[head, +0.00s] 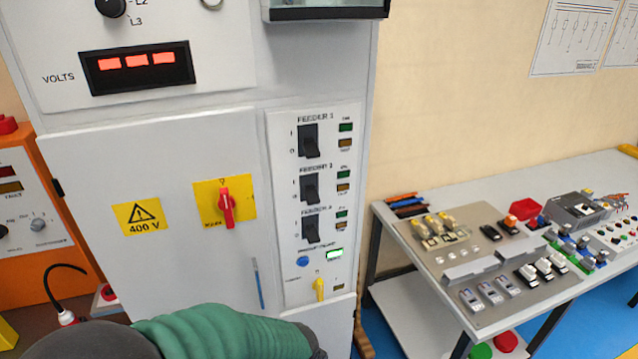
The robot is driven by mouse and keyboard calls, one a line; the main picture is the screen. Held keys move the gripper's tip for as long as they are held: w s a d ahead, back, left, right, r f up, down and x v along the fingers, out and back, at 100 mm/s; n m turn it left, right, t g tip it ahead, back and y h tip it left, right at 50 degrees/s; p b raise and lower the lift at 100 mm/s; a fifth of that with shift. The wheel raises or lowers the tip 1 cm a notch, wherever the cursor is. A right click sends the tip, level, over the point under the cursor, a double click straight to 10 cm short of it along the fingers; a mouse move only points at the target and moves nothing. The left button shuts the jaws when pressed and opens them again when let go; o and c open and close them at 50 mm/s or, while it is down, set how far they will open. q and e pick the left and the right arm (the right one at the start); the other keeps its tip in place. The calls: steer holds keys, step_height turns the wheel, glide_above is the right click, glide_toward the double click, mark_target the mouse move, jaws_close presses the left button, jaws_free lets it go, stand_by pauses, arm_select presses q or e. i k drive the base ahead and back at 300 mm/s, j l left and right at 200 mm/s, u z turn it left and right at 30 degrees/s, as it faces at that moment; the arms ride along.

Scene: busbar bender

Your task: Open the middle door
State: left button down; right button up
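The middle door (160,260) is a light grey panel of the cabinet in the head view, below the volts display. It looks shut, flush with the cabinet front. It carries a yellow 400 V warning label (139,216) and a red rotary handle (227,207) on a yellow plate, with the handle standing about upright. A slim blue upright bar (257,283), perhaps the door's pull, is near its lower right edge. A green-sleeved arm link of mine crosses the bottom and hides the lower part of the door. Neither gripper is in view.
An orange cabinet (35,215) stands at left. A workbench (465,190) with parts stands at right. A black-cabled plug (67,316) is at lower left.

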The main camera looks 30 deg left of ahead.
mark_target(142, 195)
steer(key=u, duration=1.85)
steer(key=j+u, duration=0.1)
steer(key=j, duration=0.25)
steer(key=i+j+u, duration=0.15)
steer(key=j, duration=0.15)
